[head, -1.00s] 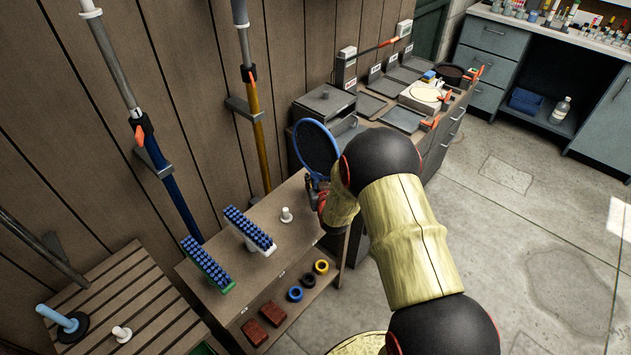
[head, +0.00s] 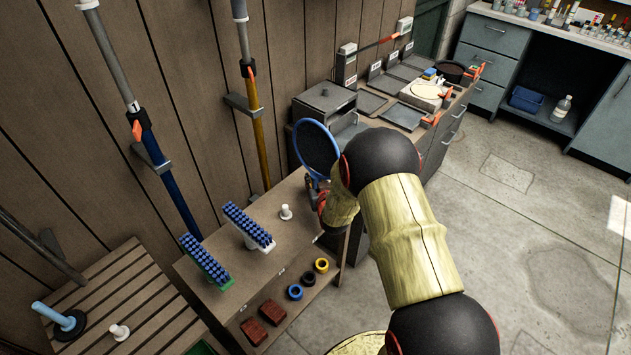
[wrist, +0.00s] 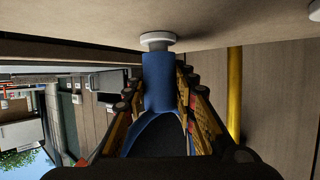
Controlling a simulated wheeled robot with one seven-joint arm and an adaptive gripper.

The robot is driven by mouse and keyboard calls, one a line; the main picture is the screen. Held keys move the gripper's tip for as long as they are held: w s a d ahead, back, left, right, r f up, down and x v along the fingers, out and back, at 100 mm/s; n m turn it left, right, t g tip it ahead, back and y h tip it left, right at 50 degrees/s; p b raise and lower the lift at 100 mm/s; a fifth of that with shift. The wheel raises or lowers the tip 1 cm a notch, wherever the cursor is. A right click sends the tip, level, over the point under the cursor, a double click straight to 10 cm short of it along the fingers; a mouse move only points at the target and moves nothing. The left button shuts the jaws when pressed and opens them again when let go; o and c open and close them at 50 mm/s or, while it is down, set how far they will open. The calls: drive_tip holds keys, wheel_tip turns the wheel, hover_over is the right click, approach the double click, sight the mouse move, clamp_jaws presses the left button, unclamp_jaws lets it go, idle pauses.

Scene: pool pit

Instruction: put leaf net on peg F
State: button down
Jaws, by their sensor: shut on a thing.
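The leaf net is a blue oval hoop (head: 316,148) with dark mesh, raised beside my arm over the far end of the wooden bench in the head view. My gripper (wrist: 160,92) is shut on its blue handle (wrist: 157,75); the hoop end shows near the palm. A white round-flanged peg (wrist: 158,38) is right at the handle's far end in the wrist view. I cannot tell whether they touch, and no letter F is readable. A white peg (head: 286,212) stands clear on the bench top in the head view. My arm hides the bench's far end.
Blue-bristled brushes (head: 248,227) sit on the bench (head: 245,268). Rings (head: 296,292) and red blocks lie on its lower shelf. A yellow pole (head: 262,140) leans on the wall behind. A grey cabinet (head: 326,103) stands beyond the net. The floor at right is clear.

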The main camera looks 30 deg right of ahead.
drive_tip(key=shift+f, duration=0.1)
drive_tip(key=shift+f+b, duration=0.3)
drive_tip(key=shift+b, duration=0.2)
drive_tip(key=c, duration=1.4)
unclamp_jaws()
drive_tip(key=o, duration=0.3)
drive_tip(key=shift+o, duration=1.1)
